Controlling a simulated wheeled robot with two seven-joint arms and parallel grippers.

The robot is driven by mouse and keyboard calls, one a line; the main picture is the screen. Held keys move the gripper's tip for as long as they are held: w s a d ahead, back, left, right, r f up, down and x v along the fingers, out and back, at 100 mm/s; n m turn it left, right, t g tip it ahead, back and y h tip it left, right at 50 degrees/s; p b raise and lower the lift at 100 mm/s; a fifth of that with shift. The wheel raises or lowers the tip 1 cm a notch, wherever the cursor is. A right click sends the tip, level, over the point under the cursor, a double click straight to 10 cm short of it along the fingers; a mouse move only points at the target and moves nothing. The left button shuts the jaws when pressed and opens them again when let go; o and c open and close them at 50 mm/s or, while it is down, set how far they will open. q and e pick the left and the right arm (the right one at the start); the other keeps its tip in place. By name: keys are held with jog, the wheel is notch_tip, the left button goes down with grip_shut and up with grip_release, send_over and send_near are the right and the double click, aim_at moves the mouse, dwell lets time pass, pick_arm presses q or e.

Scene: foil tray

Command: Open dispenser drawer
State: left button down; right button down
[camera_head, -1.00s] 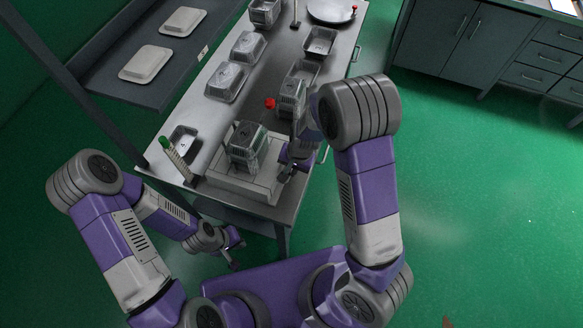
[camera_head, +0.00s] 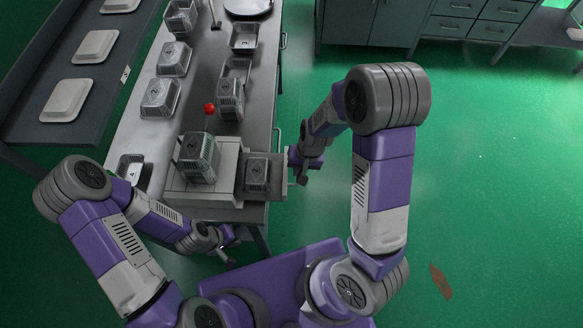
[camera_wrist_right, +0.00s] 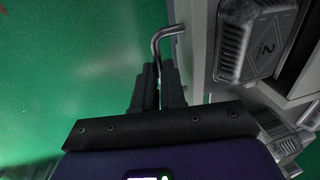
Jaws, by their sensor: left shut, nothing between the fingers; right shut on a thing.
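The dispenser (camera_head: 178,186) is a pale grey box on the table's near end, with a stack of foil trays (camera_head: 198,157) standing on it. Its drawer (camera_head: 280,178) sticks out to the right past the table edge, with one foil tray (camera_head: 257,172) lying inside. My right gripper (camera_head: 302,166) is at the drawer's outer end. In the right wrist view its fingers (camera_wrist_right: 157,84) are shut on the bent metal drawer handle (camera_wrist_right: 168,34), and the drawer's tray (camera_wrist_right: 254,42) shows to the right. My left gripper (camera_head: 228,248) is shut and empty, low in front of the table.
Several foil trays (camera_head: 160,95) stand on the table (camera_head: 140,128) beyond the dispenser. A red ball (camera_head: 209,108) on a lever rises behind it. A dark shelf (camera_head: 30,120) with white lids (camera_head: 66,100) is at left. Green floor to the right is open.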

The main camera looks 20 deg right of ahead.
jog(key=shift+s+d, duration=0.25)
jog(key=shift+d, duration=0.3)
jog(key=c, duration=1.2)
grip_release()
notch_tip(320, 180, up, 7)
jog(key=d+p, duration=0.1)
jog(key=p, duration=0.1)
jog(key=shift+s+r, duration=0.2)
jog(key=shift+d, duration=0.1)
